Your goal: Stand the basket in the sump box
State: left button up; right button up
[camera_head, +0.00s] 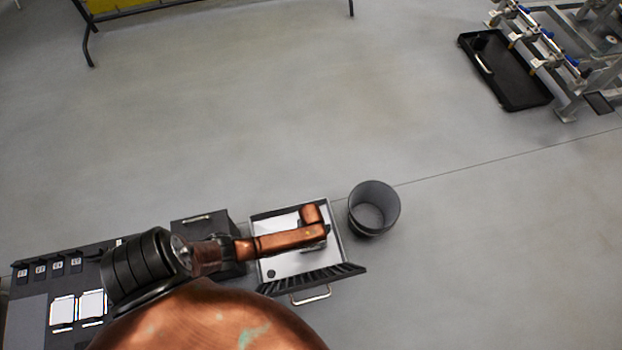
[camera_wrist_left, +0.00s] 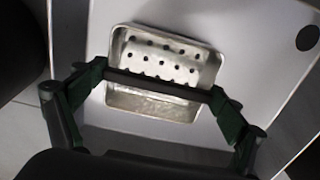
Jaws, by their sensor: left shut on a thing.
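The sump box (camera_head: 290,267) is a pale, open-topped box with a dark round spot on its floor and a row of black slats along its near side. My left arm reaches in from the left, and its gripper is over the box. In the left wrist view the basket (camera_wrist_left: 160,65), a shiny metal tray with perforated metal, is below the left gripper (camera_wrist_left: 160,86). A dark handle bar spans between the green fingers, which are shut on it. The box's pale inside (camera_wrist_left: 262,65) surrounds the basket. I cannot tell whether the basket touches the floor. My right gripper is out of view.
A grey bin (camera_head: 374,208) stands just right of the box. A dark case (camera_head: 200,222) and a black bench with white cards (camera_head: 63,311) are at left. A black tray (camera_head: 505,70) lies by a metal rack at upper right. The middle floor is clear.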

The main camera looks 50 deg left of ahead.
pick_arm(q)
jog(key=shift+f, duration=0.25)
jog(key=o, duration=1)
jog(key=shift+o, duration=0.2)
